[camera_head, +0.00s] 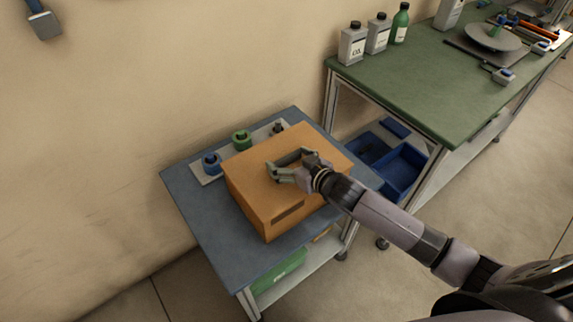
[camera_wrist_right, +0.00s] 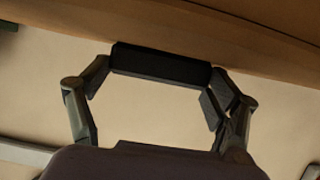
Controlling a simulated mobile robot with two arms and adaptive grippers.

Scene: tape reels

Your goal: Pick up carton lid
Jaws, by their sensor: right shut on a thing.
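The carton lid (camera_head: 262,162) is the flat orange-brown top of a carton (camera_head: 270,222) on the blue-topped cart. In the right wrist view the brown surface (camera_wrist_right: 200,25) fills the top edge. A black handle (camera_wrist_right: 160,65) shows just below it. My right gripper (camera_head: 288,164) is over the lid, with its fingers shut at the two ends of the handle. The fingers also show in the wrist view (camera_wrist_right: 158,85). I see no clear gap between lid and carton. My left gripper is not in view.
A pale rack (camera_head: 207,178) with blue and green reels (camera_head: 242,140) stands behind the carton. The blue cart top (camera_head: 215,235) is bare at the front left. A green bench (camera_head: 400,85) with bottles (camera_head: 352,44) stands to the right. Blue bins (camera_head: 405,168) sit below it.

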